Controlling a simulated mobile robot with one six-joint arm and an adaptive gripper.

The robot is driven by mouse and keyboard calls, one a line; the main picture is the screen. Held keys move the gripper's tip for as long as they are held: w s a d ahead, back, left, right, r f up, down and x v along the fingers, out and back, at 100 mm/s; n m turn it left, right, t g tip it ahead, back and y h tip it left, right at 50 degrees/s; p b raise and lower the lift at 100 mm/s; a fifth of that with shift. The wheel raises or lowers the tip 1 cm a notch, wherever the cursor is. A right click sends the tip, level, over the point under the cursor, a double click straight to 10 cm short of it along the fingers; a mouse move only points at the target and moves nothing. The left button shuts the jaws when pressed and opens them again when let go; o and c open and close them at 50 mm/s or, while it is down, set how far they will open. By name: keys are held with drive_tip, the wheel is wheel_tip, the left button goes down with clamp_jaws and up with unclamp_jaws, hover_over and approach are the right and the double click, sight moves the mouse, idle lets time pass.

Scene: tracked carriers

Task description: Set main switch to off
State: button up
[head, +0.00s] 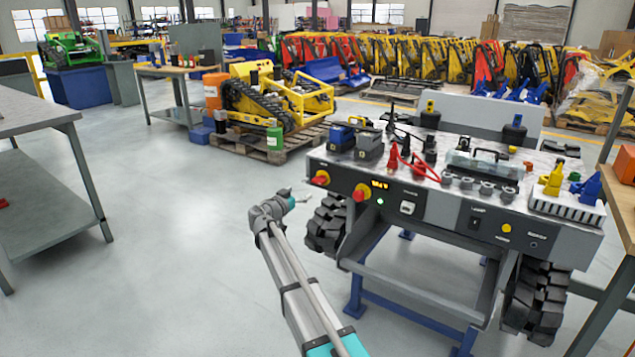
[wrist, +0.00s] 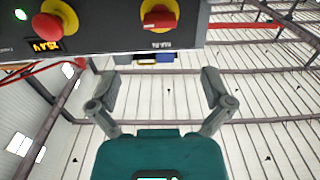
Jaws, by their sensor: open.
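The main switch (wrist: 160,14) is a red rotary handle on a yellow plate, on the dark front panel (wrist: 110,30) of the carrier. In the wrist view it is near the top edge, with a label beneath it, and that view appears upside down. In the head view the main switch (head: 320,178) is at the panel's left end. My gripper (wrist: 160,85) is open and empty, its fingers apart from the switch. In the head view my gripper (head: 289,202) is left of and below the panel. The handle's exact setting is hard to read.
A red mushroom button (wrist: 55,18) on a yellow collar sits beside the switch, near a lit amber display (wrist: 44,46) and a green light (wrist: 20,14). A black track (head: 327,224) is below the panel. Open floor (head: 200,260) lies left of my arm.

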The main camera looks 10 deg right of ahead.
sight(316, 181)
drive_tip(key=x, duration=1.1)
drive_tip(key=c, duration=1.1)
drive_tip(key=shift+c, duration=0.2)
